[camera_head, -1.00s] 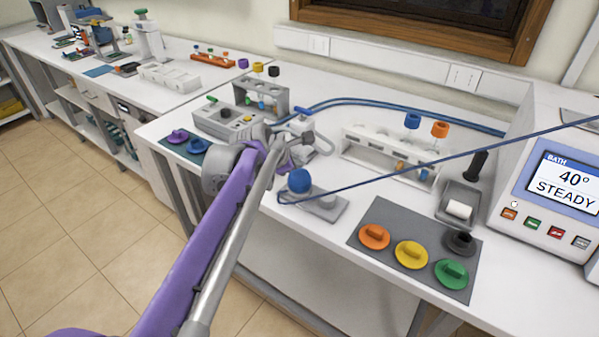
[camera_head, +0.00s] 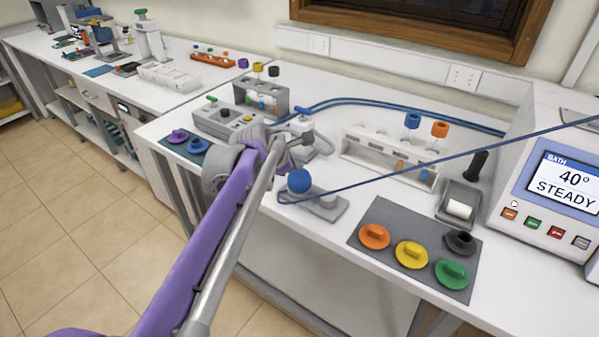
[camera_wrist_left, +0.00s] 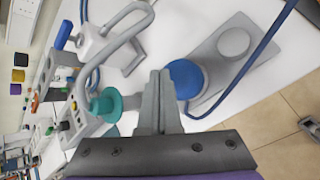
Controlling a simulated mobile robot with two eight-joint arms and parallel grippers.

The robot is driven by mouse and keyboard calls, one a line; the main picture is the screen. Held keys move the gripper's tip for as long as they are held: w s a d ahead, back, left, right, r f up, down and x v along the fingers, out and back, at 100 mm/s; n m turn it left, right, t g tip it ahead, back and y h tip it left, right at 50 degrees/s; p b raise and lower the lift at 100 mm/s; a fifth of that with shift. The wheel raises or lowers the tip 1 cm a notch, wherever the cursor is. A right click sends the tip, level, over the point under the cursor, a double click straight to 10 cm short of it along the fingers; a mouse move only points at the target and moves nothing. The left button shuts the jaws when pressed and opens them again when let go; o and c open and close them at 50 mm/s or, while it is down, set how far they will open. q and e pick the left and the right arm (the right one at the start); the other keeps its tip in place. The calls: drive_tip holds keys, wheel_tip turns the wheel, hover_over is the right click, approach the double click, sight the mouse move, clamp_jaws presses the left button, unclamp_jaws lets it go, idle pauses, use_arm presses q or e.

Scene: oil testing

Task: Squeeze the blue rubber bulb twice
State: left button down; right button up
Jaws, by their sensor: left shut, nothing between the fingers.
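The blue rubber bulb (camera_head: 299,181) sits upright on a grey base (camera_head: 327,207) near the front edge of the bench. It also shows in the left wrist view (camera_wrist_left: 186,78), right beside my fingers, which partly overlap it in the picture. My left gripper (camera_head: 305,138) is shut and empty, up and behind the bulb in the head view. In the left wrist view its fingertips (camera_wrist_left: 160,76) are together, just left of the bulb. I cannot tell whether they touch it. My right gripper does not show.
A thin blue tube (camera_head: 440,159) runs from the bulb's base toward the right. A white tube rack (camera_head: 365,158) stands behind. A grey mat (camera_head: 385,213) with coloured stoppers and the bath unit (camera_head: 550,170) are to the right. A teal round part (camera_wrist_left: 106,104) is left of my fingers.

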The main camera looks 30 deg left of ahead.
sight(296, 174)
use_arm(q)
drive_tip(key=shift+f, duration=0.35)
drive_tip(key=shift+f+b, duration=0.65)
drive_tip(key=shift+f, duration=0.25)
idle(0.8)
drive_tip(key=shift+r, duration=0.1)
drive_tip(key=shift+r+p, duration=1)
drive_tip(key=shift+r, duration=0.2)
drive_tip(key=shift+r, duration=0.1)
wheel_tip(296, 174, up, 5)
drive_tip(key=p, duration=0.3)
drive_tip(key=shift+p, duration=0.4)
idle(1.9)
